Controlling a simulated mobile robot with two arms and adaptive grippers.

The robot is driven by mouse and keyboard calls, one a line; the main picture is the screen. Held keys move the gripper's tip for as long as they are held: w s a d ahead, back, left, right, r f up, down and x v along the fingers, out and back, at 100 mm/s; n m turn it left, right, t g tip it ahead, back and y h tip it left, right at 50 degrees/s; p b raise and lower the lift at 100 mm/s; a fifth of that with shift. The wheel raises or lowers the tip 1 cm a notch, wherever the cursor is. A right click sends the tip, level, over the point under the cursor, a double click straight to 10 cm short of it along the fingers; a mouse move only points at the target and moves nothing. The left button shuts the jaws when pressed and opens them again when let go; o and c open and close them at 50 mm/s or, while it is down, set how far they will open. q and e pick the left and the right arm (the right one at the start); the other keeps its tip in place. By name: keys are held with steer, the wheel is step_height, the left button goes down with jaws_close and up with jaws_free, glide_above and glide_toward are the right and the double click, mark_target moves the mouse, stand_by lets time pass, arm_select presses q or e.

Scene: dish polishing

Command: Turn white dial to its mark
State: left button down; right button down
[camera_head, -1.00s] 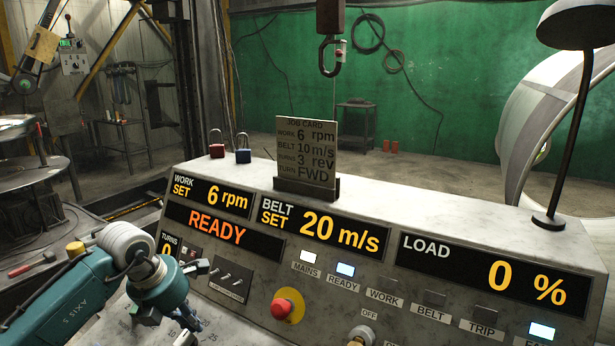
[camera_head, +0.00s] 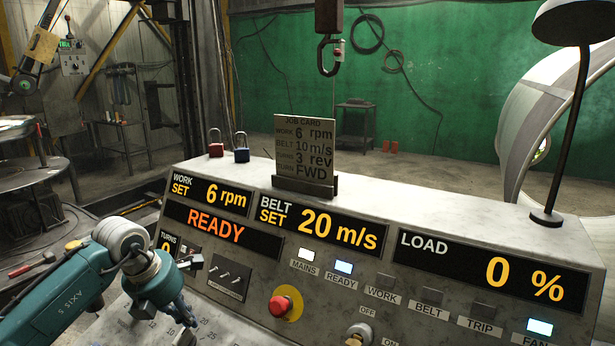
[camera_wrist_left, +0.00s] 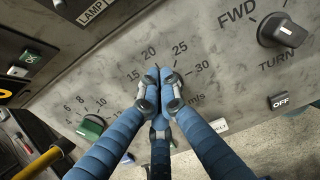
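My left gripper (camera_wrist_left: 164,76) shows in the left wrist view with its blue fingers drawn together over the panel. They lie inside a scale marked 15, 20, 25 and 30 m/s (camera_wrist_left: 180,47). The fingers cover the scale's centre, so I cannot make out the white dial or whether they touch it. In the head view the left gripper (camera_head: 188,328) points down at the front panel, its tips near the bottom edge. The belt display (camera_head: 320,222) reads SET 20 m/s. The job card (camera_head: 305,150) gives belt 10 m/s. My right gripper is not in view.
A green dial (camera_wrist_left: 92,127) sits left of the fingers, and a black TURN dial (camera_wrist_left: 284,30) at upper right. The console also carries a red stop button (camera_head: 281,305), small toggle switches (camera_head: 230,277) and a lamp (camera_head: 580,20). Two padlocks stand on top at the left.

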arm_select(q)
steer(key=shift+w+a+f, duration=0.15)
steer(key=shift+a+f, duration=0.35)
steer(key=shift+a, duration=0.5)
steer(key=shift+w+r, duration=0.1)
steer(key=shift+w, duration=0.05)
steer(key=shift+w+r, duration=0.15)
steer(key=shift+w, duration=0.05)
steer(key=shift+w+r+p, duration=0.15)
steer(key=shift+w+p, duration=0.15)
steer(key=shift+w, duration=0.1)
steer(key=p+v, duration=0.3)
steer(key=v, duration=0.2)
steer(key=shift+s+r, duration=0.1)
steer(key=shift+r, duration=0.2)
